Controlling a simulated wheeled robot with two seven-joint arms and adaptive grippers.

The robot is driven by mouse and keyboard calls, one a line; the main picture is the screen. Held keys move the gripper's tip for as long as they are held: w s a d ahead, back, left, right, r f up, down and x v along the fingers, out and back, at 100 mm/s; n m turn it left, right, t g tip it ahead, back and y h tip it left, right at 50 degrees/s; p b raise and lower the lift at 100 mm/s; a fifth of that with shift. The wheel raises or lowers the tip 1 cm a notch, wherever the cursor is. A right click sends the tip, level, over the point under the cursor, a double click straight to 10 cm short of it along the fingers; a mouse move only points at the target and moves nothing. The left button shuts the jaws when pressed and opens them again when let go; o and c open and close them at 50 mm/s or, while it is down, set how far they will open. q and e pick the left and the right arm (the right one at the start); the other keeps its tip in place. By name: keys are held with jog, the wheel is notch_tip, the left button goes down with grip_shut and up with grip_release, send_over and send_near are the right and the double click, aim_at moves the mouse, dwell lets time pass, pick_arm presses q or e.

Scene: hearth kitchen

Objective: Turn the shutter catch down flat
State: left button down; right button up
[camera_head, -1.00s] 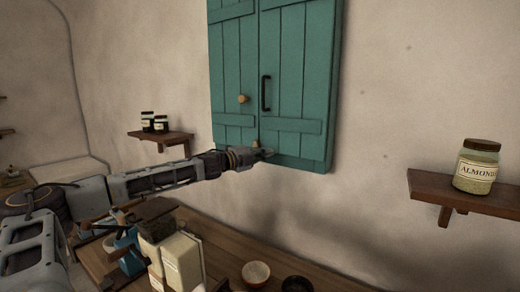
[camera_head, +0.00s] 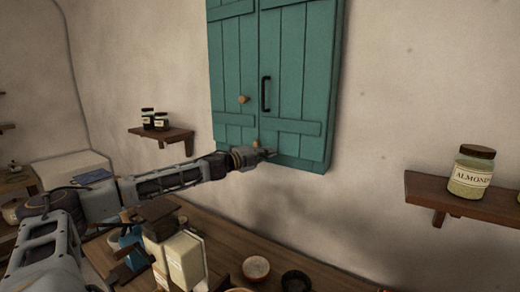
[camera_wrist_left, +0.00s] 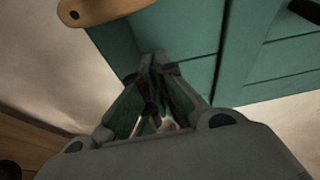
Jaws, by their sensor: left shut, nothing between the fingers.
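The teal shutter (camera_head: 290,75) hangs closed on the wall, with two plank doors and a black pull handle (camera_head: 265,93). A small tan catch (camera_head: 256,143) shows low on the shutter, just above my left gripper (camera_head: 271,154); its angle is too small to read there. In the left wrist view a long tan wooden piece with a dark pin, seemingly the catch (camera_wrist_left: 105,9), crosses the top left. My left gripper (camera_wrist_left: 153,58) is shut and empty, its tips by the shutter's lower part, apart from the tan piece in that view. My right gripper is out of view.
A round wooden knob (camera_head: 243,99) sits on the left door. Small shelves hold dark jars (camera_head: 154,120) at left and an almond jar (camera_head: 470,172) at right. Cream containers (camera_head: 184,262) and bowls (camera_head: 256,268) stand on the counter below my arm.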

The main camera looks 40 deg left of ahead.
pick_arm(q)
jog(key=shift+w+d+p, duration=0.15)
jog(key=shift+w+p, duration=0.1)
jog(key=shift+p, duration=0.35)
jog(key=a, duration=0.1)
jog(key=a+b, duration=0.2)
jog(key=a, duration=0.1)
jog(key=shift+s+f, duration=0.1)
jog(key=shift+s, duration=0.15)
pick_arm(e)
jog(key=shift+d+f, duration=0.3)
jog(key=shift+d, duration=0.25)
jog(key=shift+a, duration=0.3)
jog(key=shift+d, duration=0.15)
pick_arm(q)
jog(key=shift+a+n, duration=0.1)
jog(key=shift+n, duration=0.3)
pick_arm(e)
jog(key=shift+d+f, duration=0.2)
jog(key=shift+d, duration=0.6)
